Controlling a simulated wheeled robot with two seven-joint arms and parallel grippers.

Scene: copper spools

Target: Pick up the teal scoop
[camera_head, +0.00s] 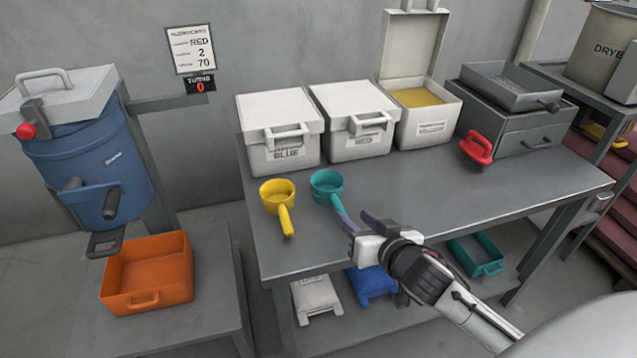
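The teal scoop (326,184) stands upright on the grey table, its round cup up and its handle pointing toward the front and right. My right gripper (351,214) comes in from the lower right and is at the handle's near end. Its two dark fingers are spread apart, with a gap between them. The left finger overlaps the handle's end in the picture and hides part of it. I cannot tell whether it touches the handle. My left gripper is not in view.
A yellow scoop (277,195) lies just left of the teal one. White bins (278,140) line the table's back, one open (430,130) with yellow contents. A red-handled object (477,148) is to the right. The table's right front is clear. An orange tray (150,285) is at left.

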